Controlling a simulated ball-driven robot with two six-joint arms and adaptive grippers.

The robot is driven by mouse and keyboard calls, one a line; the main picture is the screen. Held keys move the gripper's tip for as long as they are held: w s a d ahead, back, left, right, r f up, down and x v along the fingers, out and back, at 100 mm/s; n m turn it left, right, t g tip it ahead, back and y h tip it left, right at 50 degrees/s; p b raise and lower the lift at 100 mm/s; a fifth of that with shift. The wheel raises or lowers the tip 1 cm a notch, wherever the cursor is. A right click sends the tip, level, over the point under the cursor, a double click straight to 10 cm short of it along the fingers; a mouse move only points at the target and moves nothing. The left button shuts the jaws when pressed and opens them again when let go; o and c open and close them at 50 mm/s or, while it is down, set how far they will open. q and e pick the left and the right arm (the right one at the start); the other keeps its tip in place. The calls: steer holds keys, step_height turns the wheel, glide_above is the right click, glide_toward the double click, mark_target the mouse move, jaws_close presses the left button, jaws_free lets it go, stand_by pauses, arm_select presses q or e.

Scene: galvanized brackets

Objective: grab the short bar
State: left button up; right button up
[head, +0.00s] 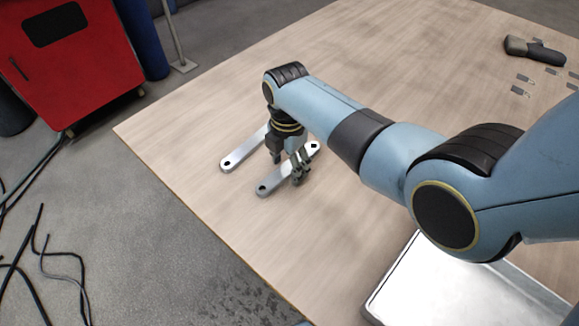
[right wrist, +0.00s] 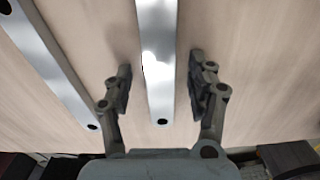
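Two flat grey metal bars with holes at their ends lie on the wooden table. One bar (head: 270,187) lies nearer the front and also runs up the middle of the right wrist view (right wrist: 159,90). The other bar (head: 242,150) lies behind it, partly hidden by my right gripper, and shows at left in the right wrist view (right wrist: 50,67). Which is shorter I cannot tell for sure. My right gripper (head: 288,171) is open, with one finger on each side of the front bar and gaps visible to it. My left gripper is not in view.
A shiny metal tray (head: 440,290) lies at the table's lower right, partly behind my arm. A dark handheld tool (head: 536,49) and several small grey plates (head: 521,90) lie at the far right. The table (head: 200,115) around the bars is clear; its left edge is near.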

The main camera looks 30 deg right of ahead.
jaws_close()
stand_by(0.3)
